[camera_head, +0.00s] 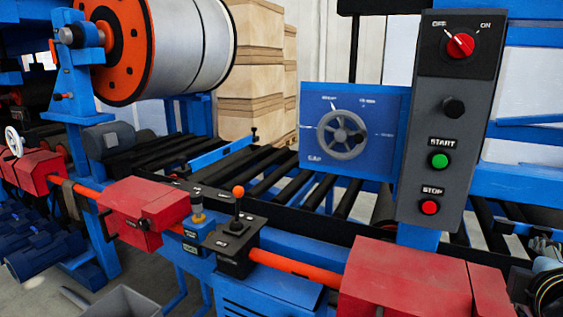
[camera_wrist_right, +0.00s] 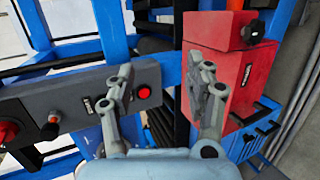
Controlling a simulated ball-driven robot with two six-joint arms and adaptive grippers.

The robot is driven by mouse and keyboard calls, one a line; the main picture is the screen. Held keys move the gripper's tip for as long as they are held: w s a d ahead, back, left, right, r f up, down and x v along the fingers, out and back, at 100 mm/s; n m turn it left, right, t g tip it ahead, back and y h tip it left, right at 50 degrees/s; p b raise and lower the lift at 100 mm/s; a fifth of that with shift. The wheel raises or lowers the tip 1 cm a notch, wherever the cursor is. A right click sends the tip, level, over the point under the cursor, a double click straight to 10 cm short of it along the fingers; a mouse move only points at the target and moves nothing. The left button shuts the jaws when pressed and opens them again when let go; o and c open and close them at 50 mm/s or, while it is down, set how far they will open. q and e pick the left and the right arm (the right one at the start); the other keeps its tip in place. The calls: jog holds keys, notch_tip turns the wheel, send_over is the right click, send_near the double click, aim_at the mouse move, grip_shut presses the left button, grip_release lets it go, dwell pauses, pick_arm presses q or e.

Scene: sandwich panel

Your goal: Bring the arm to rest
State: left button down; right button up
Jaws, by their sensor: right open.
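My right gripper (camera_wrist_right: 165,82) shows in the right wrist view, its two fingers spread wide with nothing between them. Its left finger overlaps the grey control panel (camera_wrist_right: 70,92) and hides part of it; I cannot tell the distance between them. The red stop button (camera_wrist_right: 143,91) shows just right of that finger. The right finger overlaps a red box (camera_wrist_right: 222,48). My left gripper is in neither view.
In the head view, the upright control panel (camera_head: 449,105) carries a red rotary switch (camera_head: 460,45), a green start button (camera_head: 439,160) and a stop button (camera_head: 429,207). A blue plate with a handwheel (camera_head: 342,134), an orange-topped lever (camera_head: 238,191) and red housings (camera_head: 405,280) stand near the roller conveyor.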

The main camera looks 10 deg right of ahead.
jog(key=s+a+f+m+g+y, duration=0.3)
jog(key=s+a+f+m+y, duration=0.15)
jog(key=s+a, duration=0.2)
jog(key=s+a+f+m+g+y, duration=0.3)
jog(key=s+a+f+m+y, duration=0.15)
jog(key=s, duration=0.35)
notch_tip(320, 180, down, 36)
jog(key=s+d+g+b, duration=0.2)
jog(key=s+d+b, duration=0.1)
jog(key=b, duration=0.3)
jog(key=s+f+b, duration=0.4)
jog(key=s+f, duration=1.3)
jog(key=shift+d+f+m+g+h+b, duration=0.3)
jog(key=shift+d+m+h, duration=0.05)
jog(key=shift+m+h, duration=0.05)
